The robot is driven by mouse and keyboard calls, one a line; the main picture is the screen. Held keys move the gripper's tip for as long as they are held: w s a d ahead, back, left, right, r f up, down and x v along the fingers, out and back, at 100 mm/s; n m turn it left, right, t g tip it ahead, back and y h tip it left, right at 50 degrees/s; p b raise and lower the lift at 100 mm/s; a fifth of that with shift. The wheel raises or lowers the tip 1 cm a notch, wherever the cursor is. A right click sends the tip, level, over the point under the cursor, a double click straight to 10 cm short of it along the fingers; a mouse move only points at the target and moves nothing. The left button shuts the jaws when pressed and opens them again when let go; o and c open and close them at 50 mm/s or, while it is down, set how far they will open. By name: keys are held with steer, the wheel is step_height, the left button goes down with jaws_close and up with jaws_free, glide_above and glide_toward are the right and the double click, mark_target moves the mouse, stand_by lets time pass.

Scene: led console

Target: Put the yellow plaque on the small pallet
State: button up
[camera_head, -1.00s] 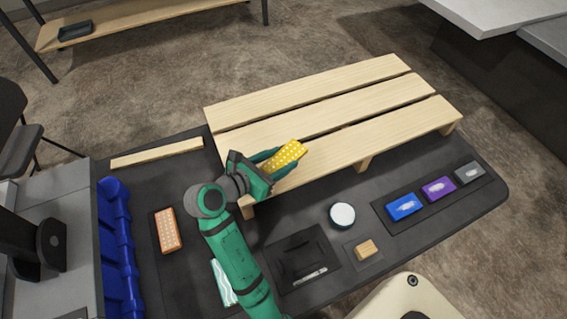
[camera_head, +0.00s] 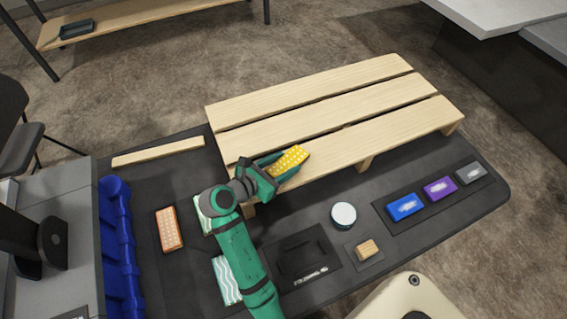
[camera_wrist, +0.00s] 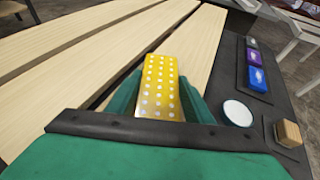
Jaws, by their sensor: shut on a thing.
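The yellow plaque (camera_head: 288,161) with white dots is held between the fingers of my gripper (camera_head: 276,170), at the near left part of the small wooden pallet (camera_head: 375,135). In the wrist view the plaque (camera_wrist: 160,85) sits between the green fingers (camera_wrist: 160,98) and overlaps the pallet's slats (camera_wrist: 85,60). My gripper is shut on it. I cannot tell whether the plaque's underside touches the near slat. The pallet has three pale slats and stands on the dark table; its top is bare apart from the plaque.
A white round disc (camera_head: 343,214) and a small wooden block (camera_head: 367,250) lie in front of the pallet. Blue (camera_head: 404,207), purple (camera_head: 439,188) and grey (camera_head: 471,173) blocks lie at right. An orange plaque (camera_head: 168,229) and a blue bin (camera_head: 118,245) are at left.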

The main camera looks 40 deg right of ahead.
steer(key=o, duration=1.1)
steer(key=shift+s+d, duration=0.1)
steer(key=shift+s, duration=0.05)
steer(key=shift+a+r, duration=0.2)
steer(key=shift+a, duration=0.1)
steer(key=v, duration=1.1)
steer(key=shift+a+r, duration=0.2)
steer(key=shift+a, duration=0.05)
